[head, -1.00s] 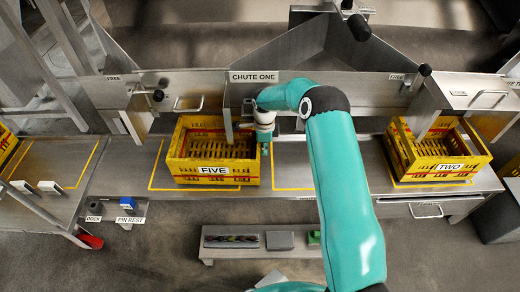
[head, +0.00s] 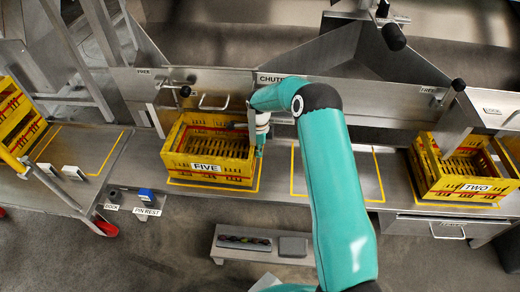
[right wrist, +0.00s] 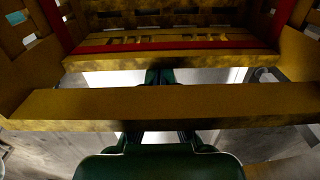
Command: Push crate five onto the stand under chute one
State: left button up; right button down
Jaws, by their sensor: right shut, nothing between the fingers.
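Crate five (head: 206,168), a yellow slatted crate with a FIVE label, stands upright and open on the grey bench, mostly over a yellow floor outline (head: 261,172) and shifted to its left. The sign of chute one (head: 270,78) is on the panel above, partly covered by my arm. My right gripper (head: 260,152) is shut and empty at the crate's right side. The right wrist view shows its dark fingertips (right wrist: 158,77) close to the yellow crate rim (right wrist: 165,103); contact is not clear. My left gripper is out of view.
Crate two (head: 462,170) stands farther right. An empty yellow outline (head: 293,175) lies between the crates. A low shelf (head: 230,254) stands in front.

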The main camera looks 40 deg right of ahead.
jog(key=shift+s+d, duration=0.1)
jog(key=shift+s+d, duration=0.25)
jog(key=shift+s+d+f, duration=0.15)
jog(key=shift+s+d, duration=0.7)
jog(key=shift+s, duration=0.25)
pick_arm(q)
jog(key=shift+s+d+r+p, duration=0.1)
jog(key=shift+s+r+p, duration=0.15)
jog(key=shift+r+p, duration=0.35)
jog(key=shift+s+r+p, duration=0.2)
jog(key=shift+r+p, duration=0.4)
pick_arm(e)
notch_tip(320, 180, up, 10)
